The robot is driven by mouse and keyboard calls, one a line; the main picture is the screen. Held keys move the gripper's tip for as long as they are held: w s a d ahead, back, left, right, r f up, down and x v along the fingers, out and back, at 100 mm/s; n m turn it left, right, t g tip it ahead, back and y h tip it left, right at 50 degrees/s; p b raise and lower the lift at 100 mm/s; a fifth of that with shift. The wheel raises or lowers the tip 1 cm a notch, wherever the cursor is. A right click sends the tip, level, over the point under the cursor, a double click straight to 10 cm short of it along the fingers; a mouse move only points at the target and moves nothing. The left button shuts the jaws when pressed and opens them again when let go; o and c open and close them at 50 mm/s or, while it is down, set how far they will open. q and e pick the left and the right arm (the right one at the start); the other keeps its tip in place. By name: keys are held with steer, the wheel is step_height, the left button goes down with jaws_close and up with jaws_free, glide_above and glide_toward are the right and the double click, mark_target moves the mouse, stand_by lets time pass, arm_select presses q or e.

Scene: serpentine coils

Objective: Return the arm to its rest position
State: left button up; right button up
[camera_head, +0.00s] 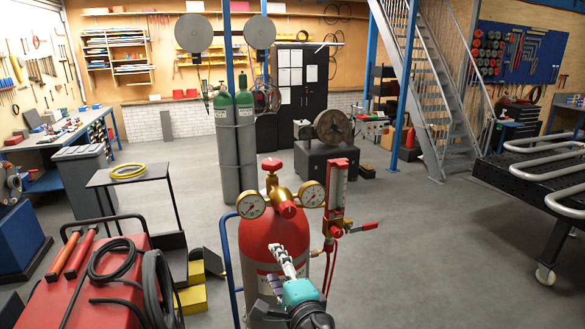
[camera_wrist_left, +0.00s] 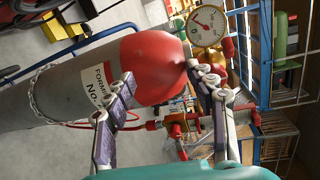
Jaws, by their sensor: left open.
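My left gripper (camera_head: 279,266) is in front of the red-topped gas cylinder (camera_head: 262,238) in the head view, with its teal body at the bottom edge. In the left wrist view, the two fingers of the gripper (camera_wrist_left: 160,76) are spread apart with nothing held between them. The red shoulder of the cylinder (camera_wrist_left: 150,62) shows behind and between them; I cannot tell the exact gap. A brass regulator (camera_head: 284,196) with two round gauges and a red knob sits on top of the cylinder. My right gripper is not in view.
A red flowmeter (camera_head: 338,195) with a red-handled valve stands close right of the cylinder. A black table (camera_head: 128,176) holds a yellow coil. Steel pipe coils (camera_head: 555,165) lie on a black bench at right. Floor between is clear.

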arm_select(q)
steer(key=s+a+f+n+g+b, duration=0.3)
steer(key=a+f+n+g+b, duration=0.15)
steer(key=a+f, duration=0.7)
steer(key=s+a+f+n+g+h+b, duration=0.1)
steer(key=s+f+n+h+b, duration=0.1)
steer(key=f, duration=0.6)
steer(key=s+a+f+n+g+h+b, duration=0.1)
steer(key=s+f+n+h+b, duration=0.1)
steer(key=s+f+n+b, duration=0.3)
steer(key=s+a+f+n+g+h+b, duration=0.1)
steer(key=s+f+b, duration=0.5)
steer(key=f, duration=0.7)
steer(key=n+h, duration=0.1)
steer(key=n, duration=0.1)
steer(key=shift+s+a+f+n, duration=0.25)
steer(key=shift+s+a+n, duration=0.1)
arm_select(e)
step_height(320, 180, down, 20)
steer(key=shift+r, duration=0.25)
arm_select(q)
steer(key=shift+g, duration=0.25)
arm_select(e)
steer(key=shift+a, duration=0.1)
